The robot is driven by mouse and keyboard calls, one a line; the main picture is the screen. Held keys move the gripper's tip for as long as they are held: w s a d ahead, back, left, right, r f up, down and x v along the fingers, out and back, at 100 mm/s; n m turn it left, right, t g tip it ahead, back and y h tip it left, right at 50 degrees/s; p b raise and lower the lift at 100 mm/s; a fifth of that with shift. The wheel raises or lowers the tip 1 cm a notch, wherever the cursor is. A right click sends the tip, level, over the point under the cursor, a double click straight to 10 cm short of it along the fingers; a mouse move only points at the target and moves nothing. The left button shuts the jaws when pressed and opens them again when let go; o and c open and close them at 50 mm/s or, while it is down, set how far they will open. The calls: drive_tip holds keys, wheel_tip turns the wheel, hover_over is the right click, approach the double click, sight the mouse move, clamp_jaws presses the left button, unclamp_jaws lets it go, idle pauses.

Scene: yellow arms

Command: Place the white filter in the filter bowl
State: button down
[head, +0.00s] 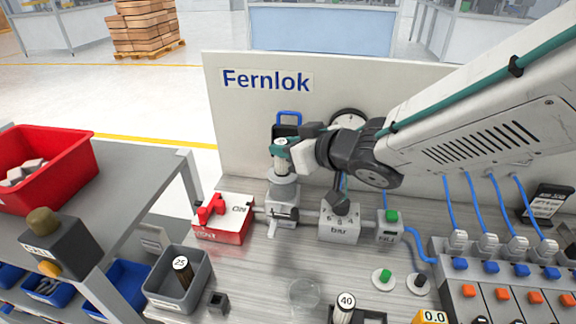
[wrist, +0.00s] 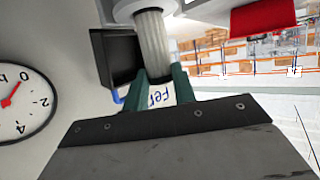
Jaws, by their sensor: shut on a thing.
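The white filter (head: 281,155) is a pale ribbed cylinder with a light, marked top, upright in my gripper (head: 279,149). In the wrist view the filter (wrist: 153,42) sits between the two green fingers (wrist: 166,82), which are shut on it. The filter bowl (head: 283,188) is the grey-white round housing directly below the filter in the head view. Its pale ring (wrist: 140,8) shows at the top of the wrist view, at the filter's lower end. I cannot tell whether that end is inside the ring or just above it.
A red block (head: 224,219) stands left of the bowl and a grey box (head: 339,224) right of it. A cylinder marked 40 (head: 345,303) stands at the front. The white board (head: 232,130) rises close behind.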

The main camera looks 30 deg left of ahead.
drive_tip(key=shift+f, duration=2.35)
drive_tip(key=shift+f, duration=0.3)
drive_tip(key=c, duration=1.1)
unclamp_jaws()
drive_tip(key=shift+c, duration=0.2)
drive_tip(key=shift+r, duration=0.3)
drive_tip(key=v, duration=1.2)
